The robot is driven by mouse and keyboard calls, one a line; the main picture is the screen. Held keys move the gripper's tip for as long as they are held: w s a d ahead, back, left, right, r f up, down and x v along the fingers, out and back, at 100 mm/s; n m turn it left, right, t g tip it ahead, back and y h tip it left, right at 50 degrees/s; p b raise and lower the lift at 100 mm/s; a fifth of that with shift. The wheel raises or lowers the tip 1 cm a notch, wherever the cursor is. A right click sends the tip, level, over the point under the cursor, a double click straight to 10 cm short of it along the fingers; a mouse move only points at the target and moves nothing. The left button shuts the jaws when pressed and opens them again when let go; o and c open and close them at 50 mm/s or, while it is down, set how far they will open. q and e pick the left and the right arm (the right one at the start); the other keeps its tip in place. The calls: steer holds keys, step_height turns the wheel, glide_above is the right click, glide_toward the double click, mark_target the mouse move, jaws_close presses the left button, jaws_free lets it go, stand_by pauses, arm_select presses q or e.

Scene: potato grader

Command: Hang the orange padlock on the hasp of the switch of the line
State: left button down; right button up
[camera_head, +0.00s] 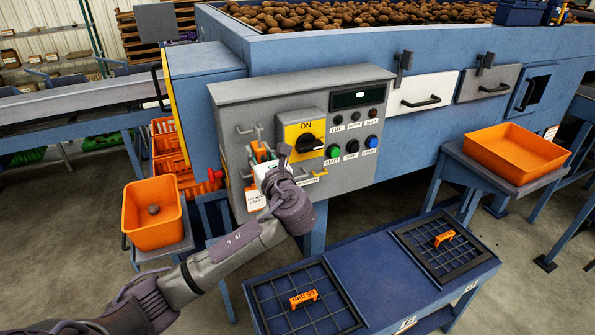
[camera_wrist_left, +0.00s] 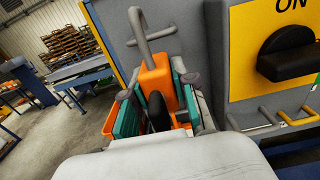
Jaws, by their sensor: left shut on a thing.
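The orange padlock (camera_head: 260,151) is held upright in my left gripper (camera_head: 270,165), in front of the left part of the grey control panel (camera_head: 228,110). In the left wrist view the padlock (camera_wrist_left: 155,82) sits between teal finger pads, its grey shackle (camera_wrist_left: 138,28) pointing up. I cannot tell whether the shackle touches the panel or its hooks. The switch (camera_head: 311,143) is a black knob on a yellow plate marked ON, right of the gripper. Below it is a yellow loop (camera_head: 319,172), also in the left wrist view (camera_wrist_left: 297,117), beside grey bars; which is the hasp is unclear.
A white tag (camera_head: 256,199) hangs below the gripper. An orange bin (camera_head: 140,228) stands left, an orange tray (camera_head: 514,168) right. A blue table (camera_head: 370,262) with grids and orange pieces stands in front.

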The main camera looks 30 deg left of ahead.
arm_select(q)
steer(key=shift+p+v, duration=1.15)
steer(key=shift+v, duration=1.05)
steer(key=shift+f, duration=0.1)
